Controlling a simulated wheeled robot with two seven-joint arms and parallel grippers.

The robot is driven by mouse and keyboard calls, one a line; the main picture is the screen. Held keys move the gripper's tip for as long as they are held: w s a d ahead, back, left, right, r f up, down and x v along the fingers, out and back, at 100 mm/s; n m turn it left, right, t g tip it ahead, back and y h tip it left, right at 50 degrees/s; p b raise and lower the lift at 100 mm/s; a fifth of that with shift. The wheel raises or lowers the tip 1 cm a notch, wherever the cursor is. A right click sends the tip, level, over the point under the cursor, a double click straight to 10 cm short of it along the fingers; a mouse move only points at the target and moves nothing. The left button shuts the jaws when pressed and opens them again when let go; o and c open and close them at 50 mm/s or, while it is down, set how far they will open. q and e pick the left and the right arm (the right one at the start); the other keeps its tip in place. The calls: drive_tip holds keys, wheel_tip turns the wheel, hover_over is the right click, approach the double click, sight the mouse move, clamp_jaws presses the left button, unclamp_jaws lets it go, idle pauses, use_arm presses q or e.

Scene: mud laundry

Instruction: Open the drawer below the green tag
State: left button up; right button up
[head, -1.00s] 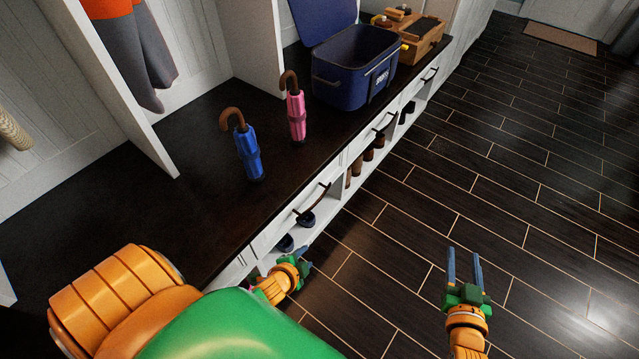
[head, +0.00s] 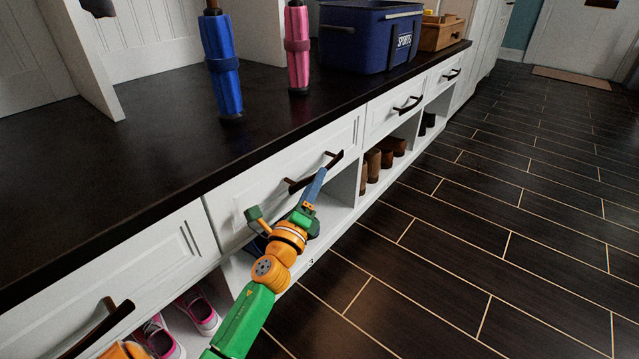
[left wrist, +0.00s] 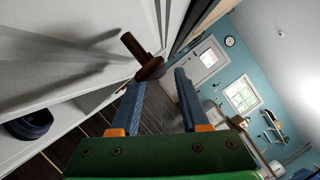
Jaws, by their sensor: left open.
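A white drawer (head: 265,192) under the dark bench top has a dark curved handle (head: 331,160). My left gripper (head: 315,182) is open and empty, with its blue fingers reaching up to that handle. In the left wrist view, the brown handle (left wrist: 139,52) stands just past the tip of the left-hand finger, and the two fingers are spread apart. I cannot tell whether they touch it. The drawer looks shut. No green tag shows in these frames. My right gripper is out of view.
Another drawer handle (head: 97,335) is at lower left, and a third (head: 408,105) is farther right. Open cubbies below hold pink shoes (head: 200,312) and brown boots (head: 385,160). Blue (head: 224,70) and pink (head: 297,45) umbrellas and a blue cooler (head: 365,40) stand on the bench. The floor at right is clear.

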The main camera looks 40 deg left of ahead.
use_arm(q)
drive_tip(key=x, duration=0.3)
drive_tip(key=shift+w+a, duration=0.1)
drive_tip(key=shift+w, duration=0.15)
clamp_jaws()
idle(1.1)
